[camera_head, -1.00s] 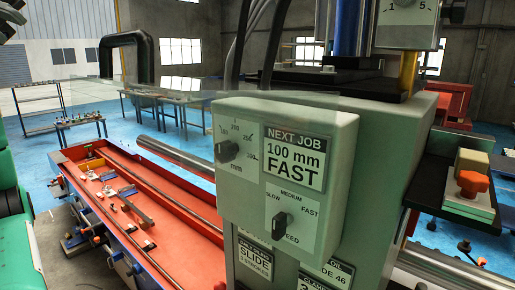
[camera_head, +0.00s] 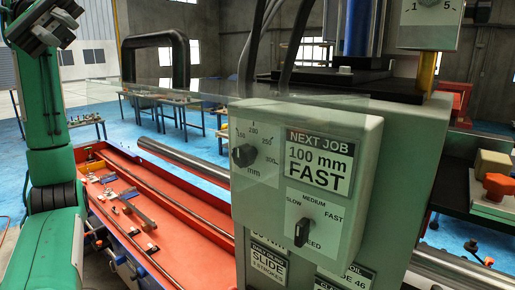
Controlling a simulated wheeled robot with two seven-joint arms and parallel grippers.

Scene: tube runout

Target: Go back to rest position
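My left arm stands upright at the left edge, green with dark joints. Its dark gripper (camera_head: 45,26) is high at the top left, well away from the control box; its fingers are not clear enough to tell open from shut. My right gripper is not in view. The pale green control box (camera_head: 372,140) carries a black mm dial (camera_head: 244,155) and a black speed knob (camera_head: 302,233). The speed knob stands roughly upright, under the MEDIUM mark. The dial's exact setting is hard to read. A label (camera_head: 319,160) reads NEXT JOB 100 mm FAST. Nothing touches either knob.
A long red tray bed (camera_head: 190,235) with a metal tube (camera_head: 185,158) runs behind the box. An orange knob (camera_head: 498,186) sits on a block at the right. A clear panel edge crosses above the box. Tables stand on the blue floor behind.

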